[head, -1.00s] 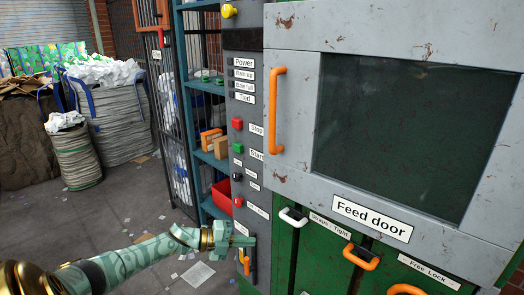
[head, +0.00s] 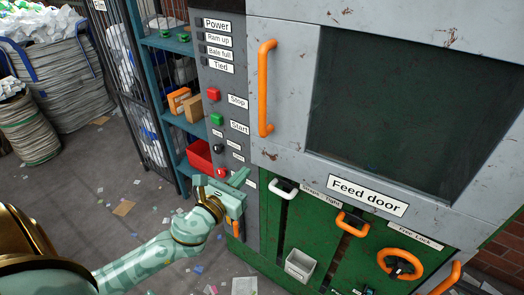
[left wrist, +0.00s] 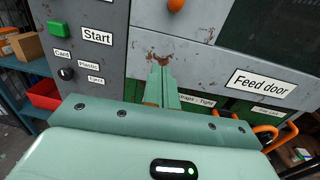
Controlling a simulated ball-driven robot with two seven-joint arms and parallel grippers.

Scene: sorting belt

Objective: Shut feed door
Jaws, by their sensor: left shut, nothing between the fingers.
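The feed door (head: 292,150) is a grey, rust-flecked panel with a dark window (head: 390,110) and a "Feed door" label (head: 367,195). It sits upright above the green lower part of the machine. Its upright orange handle (head: 266,88) is on its left side; only the handle's lower end (left wrist: 175,5) shows in the left wrist view. My left gripper (head: 240,178) is shut and empty, in front of the control panel's lower end, below and left of the handle. In the left wrist view its fingers (left wrist: 162,85) point up toward the grey face. My right gripper is not in view.
The control panel (head: 205,75) carries a red stop button (head: 213,94) and a green start button (head: 217,119). Below the door are a white handle (head: 284,188), an orange handle (head: 352,224) and an orange wheel (head: 400,264). A blue shelf (head: 165,44) with a red bin (head: 199,154) stands left.

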